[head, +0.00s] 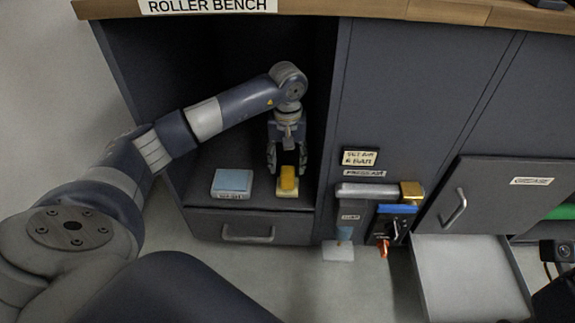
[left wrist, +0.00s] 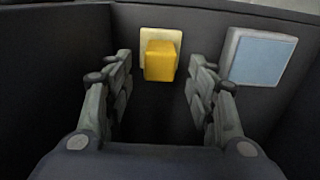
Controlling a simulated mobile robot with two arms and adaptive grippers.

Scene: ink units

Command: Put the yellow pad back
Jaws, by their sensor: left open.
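The yellow pad (head: 288,178) is a small yellow block on a pale cream base (head: 294,192) on the floor of the open bay under the bench. My left gripper (head: 287,168) reaches into the bay, just behind and above the pad. In the left wrist view the pad (left wrist: 160,61) shows beyond and between the two fingertips (left wrist: 160,72), with a gap on each side. The gripper is open and holds nothing.
A blue pad on a grey base (head: 232,182) sits left of the yellow pad. The bay's side walls (head: 326,130) stand close to my left arm. A closed drawer (head: 245,227) lies below. At right are a roller holder (head: 380,191) and an open white drawer (head: 470,275).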

